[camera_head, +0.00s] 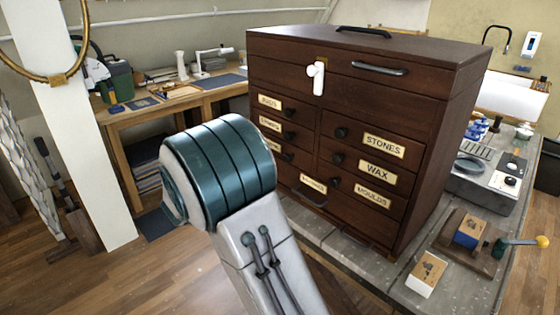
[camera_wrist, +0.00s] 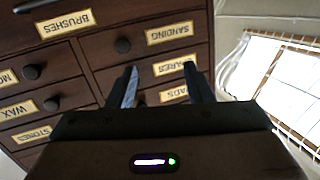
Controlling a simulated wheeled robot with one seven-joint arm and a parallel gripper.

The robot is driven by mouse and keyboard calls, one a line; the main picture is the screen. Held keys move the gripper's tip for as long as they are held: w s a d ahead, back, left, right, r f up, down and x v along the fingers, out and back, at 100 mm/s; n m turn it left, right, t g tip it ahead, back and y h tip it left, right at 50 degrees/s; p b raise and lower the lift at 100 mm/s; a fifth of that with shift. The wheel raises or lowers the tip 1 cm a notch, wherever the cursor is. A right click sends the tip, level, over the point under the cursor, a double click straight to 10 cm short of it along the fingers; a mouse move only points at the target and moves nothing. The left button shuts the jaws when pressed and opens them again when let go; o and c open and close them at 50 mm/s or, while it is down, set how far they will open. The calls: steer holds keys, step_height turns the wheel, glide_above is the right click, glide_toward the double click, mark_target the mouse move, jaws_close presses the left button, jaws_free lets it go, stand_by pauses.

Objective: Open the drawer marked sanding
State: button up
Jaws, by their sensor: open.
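The wooden chest (camera_head: 370,100) stands on a grey bench, its labelled drawers all looking shut. The SANDING label (camera_wrist: 170,33) shows upside down in the wrist view, with a dark round knob (camera_wrist: 122,45) beside it. In the head view the sanding drawer's knob (camera_head: 288,156) is low in the left column, its label partly covered by my arm. My gripper (camera_wrist: 160,72) is open and empty, its two fingers pointing at the chest front. In the wrist view the fingertips overlap the drawer row next to SANDING. Contact cannot be told. My arm hides the gripper in the head view.
The BRUSHES drawer (camera_wrist: 65,22) adjoins the sanding drawer. A white fitting (camera_head: 317,77) hangs on the chest's upper front. A wooden block (camera_head: 427,274) and a yellow-knobbed tool (camera_head: 541,241) lie on the bench at right. A wooden worktable (camera_head: 130,122) stands behind, left.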

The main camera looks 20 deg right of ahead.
steer(key=s+f+m+g+h, duration=0.1)
steer(key=s+m+g+h, duration=0.1)
steer(key=s+g+h, duration=0.1)
steer(key=p, duration=0.3)
glide_toward(286, 158)
steer(key=x, duration=0.8)
steer(key=shift+w+d, duration=0.1)
steer(key=shift+w, duration=0.05)
jaws_close()
steer(key=shift+f, duration=0.1)
